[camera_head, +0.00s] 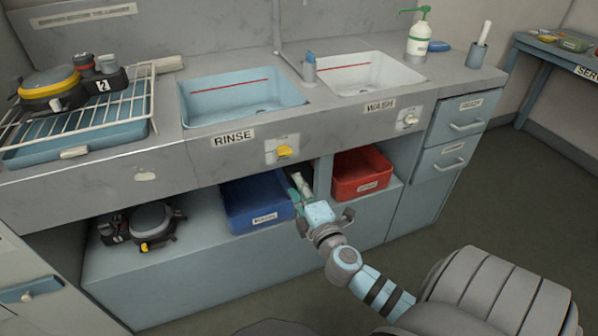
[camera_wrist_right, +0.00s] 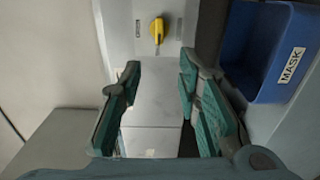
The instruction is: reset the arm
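My right arm reaches from the lower right of the head view toward the shelf under the counter. My right gripper (camera_head: 303,188) is in front of the gap between the blue bin (camera_head: 255,203) and the red bin (camera_head: 361,174). In the right wrist view, the right gripper's two green-padded fingers (camera_wrist_right: 160,68) stand wide apart with nothing between them. The blue bin, labelled MASK (camera_wrist_right: 266,55), is beside the right finger in that view. My left gripper is not in view.
Above are a rinse basin (camera_head: 240,96), a wash basin (camera_head: 362,76) and a yellow knob (camera_head: 285,152), also in the wrist view (camera_wrist_right: 157,30). A rack (camera_head: 88,116) with gear stands left. Black gear (camera_head: 150,222) lies on the lower shelf. The floor at right is clear.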

